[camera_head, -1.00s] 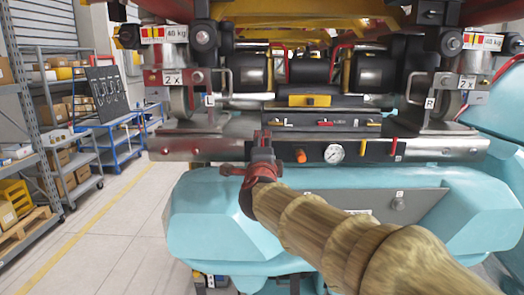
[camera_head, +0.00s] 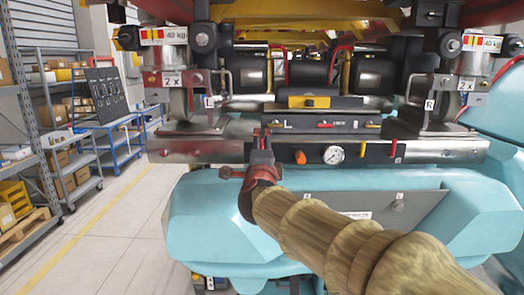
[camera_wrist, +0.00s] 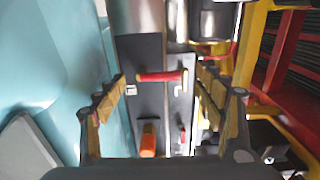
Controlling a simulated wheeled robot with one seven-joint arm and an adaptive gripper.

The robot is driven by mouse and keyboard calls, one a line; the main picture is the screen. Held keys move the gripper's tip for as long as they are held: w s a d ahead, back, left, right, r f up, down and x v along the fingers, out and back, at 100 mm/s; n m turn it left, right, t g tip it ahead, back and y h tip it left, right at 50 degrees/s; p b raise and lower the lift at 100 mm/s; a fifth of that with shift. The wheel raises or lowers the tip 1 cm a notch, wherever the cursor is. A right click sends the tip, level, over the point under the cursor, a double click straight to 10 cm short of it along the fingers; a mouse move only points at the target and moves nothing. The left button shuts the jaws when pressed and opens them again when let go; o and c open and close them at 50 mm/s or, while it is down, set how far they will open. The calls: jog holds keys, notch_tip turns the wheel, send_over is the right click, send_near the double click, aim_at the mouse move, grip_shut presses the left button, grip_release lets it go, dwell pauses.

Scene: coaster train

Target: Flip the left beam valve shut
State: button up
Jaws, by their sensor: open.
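The left beam valve has a red lever (camera_wrist: 158,77) on a dark panel, seen in the wrist view. It runs across the space between my fingers, with a white label (camera_wrist: 131,90) near its left end. My gripper (camera_wrist: 160,88) is open, with one finger on each side of the lever; I cannot tell whether either touches it. In the head view my gripper (camera_head: 261,148) is in front of the left end of the beam panel and hides most of this valve. A similar red lever (camera_head: 394,149) stands upright at the panel's right end.
An orange knob (camera_head: 300,157) and a round gauge (camera_head: 333,154) sit just right of my gripper. Small levers, one red (camera_head: 325,124), line the ledge above. Teal bodywork (camera_head: 205,220) lies below. Open floor (camera_head: 110,240) and shelving are at the left.

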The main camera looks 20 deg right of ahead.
jog(key=v, duration=1.1)
jog(key=shift+s, duration=0.25)
jog(key=shift+a+r, duration=0.15)
jog(key=s+a+f+n+g+y, duration=0.2)
jog(key=s+a+f+n+y, duration=0.3)
jog(key=n, duration=0.3)
jog(key=s+a+f+n+g+y, duration=0.25)
jog(key=s+f+n+y, duration=0.2)
jog(key=f+n, duration=0.3)
jog(key=s+d+f+n+g+h, duration=0.2)
jog(key=s+d+f+n+g, duration=0.1)
jog(key=s+f, duration=0.5)
jog(key=s+d+f+n+g+h, duration=0.2)
jog(key=s+d+f+n+g, duration=0.1)
jog(key=s+f, duration=0.5)
jog(key=shift+s+d+g, duration=0.55)
jog(key=shift+s+d, duration=0.4)
jog(key=shift+s, duration=0.1)
